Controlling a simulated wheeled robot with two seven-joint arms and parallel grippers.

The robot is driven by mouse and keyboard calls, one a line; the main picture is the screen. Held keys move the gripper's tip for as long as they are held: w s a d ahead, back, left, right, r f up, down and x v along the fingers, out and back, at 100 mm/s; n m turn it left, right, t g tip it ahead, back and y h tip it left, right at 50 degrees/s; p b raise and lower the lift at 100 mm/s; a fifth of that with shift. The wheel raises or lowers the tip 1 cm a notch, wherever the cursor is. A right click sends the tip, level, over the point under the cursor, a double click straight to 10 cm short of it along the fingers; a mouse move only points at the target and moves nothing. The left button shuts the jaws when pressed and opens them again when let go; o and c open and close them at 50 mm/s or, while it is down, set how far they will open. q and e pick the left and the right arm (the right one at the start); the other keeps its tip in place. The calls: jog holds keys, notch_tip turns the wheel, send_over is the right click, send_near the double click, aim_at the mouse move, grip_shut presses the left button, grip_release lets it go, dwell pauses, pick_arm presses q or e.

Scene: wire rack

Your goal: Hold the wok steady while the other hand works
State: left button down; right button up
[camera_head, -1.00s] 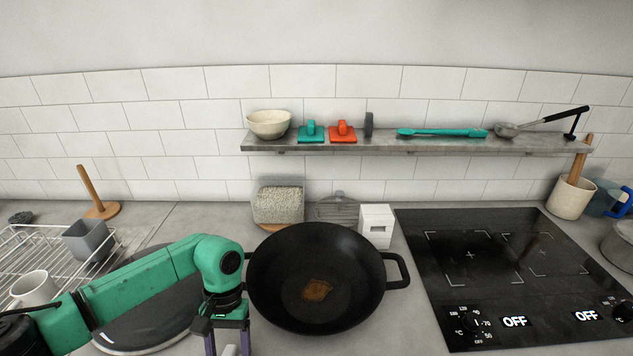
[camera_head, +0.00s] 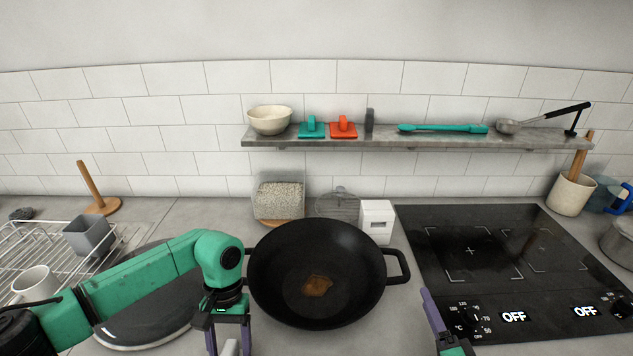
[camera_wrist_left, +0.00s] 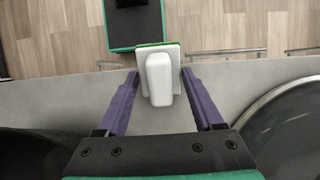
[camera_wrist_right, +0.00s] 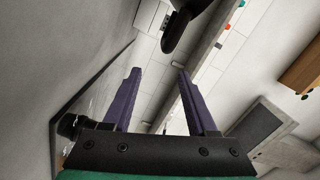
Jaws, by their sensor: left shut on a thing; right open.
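The black wok (camera_head: 330,262) stands on the counter left of the cooktop, a brown patch (camera_head: 317,286) on its inside. Its right loop handle (camera_head: 400,267) points toward the cooktop; a dark handle (camera_wrist_right: 176,32) shows beyond my right fingertips in the right wrist view. My left gripper (camera_wrist_left: 160,74) is shut on a white-handled scrubber (camera_wrist_left: 159,80) with a flat base, held at the wok's front left. Only a bit of the scrubber shows in the head view (camera_head: 231,347). My right gripper (camera_wrist_right: 158,72) is open and empty, its purple finger (camera_head: 432,310) right of the wok in the head view.
A cooktop (camera_head: 500,260) reading OFF lies to the right. A shelf (camera_head: 390,143) behind carries a bowl, teal and orange scrubbers and utensils. A white box (camera_head: 376,222) stands behind the wok; a dish rack (camera_head: 35,250) stands left.

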aim_at(399, 254)
jog(key=shift+w+a+r+m+y, duration=0.2)
jog(key=shift+w+a+m, duration=0.05)
jog(key=shift+a+m, duration=0.15)
jog(key=shift+w+a+r+m+y, duration=0.2)
jog(key=shift+a+m, duration=0.1)
jog(key=shift+a, duration=0.1)
jog(key=w, duration=0.7)
jog(key=w+a, duration=0.1)
jog(key=w, duration=0.3)
jog(key=shift+w+f, duration=0.25)
jog(key=shift+w, duration=0.05)
grip_shut()
dwell(1.1)
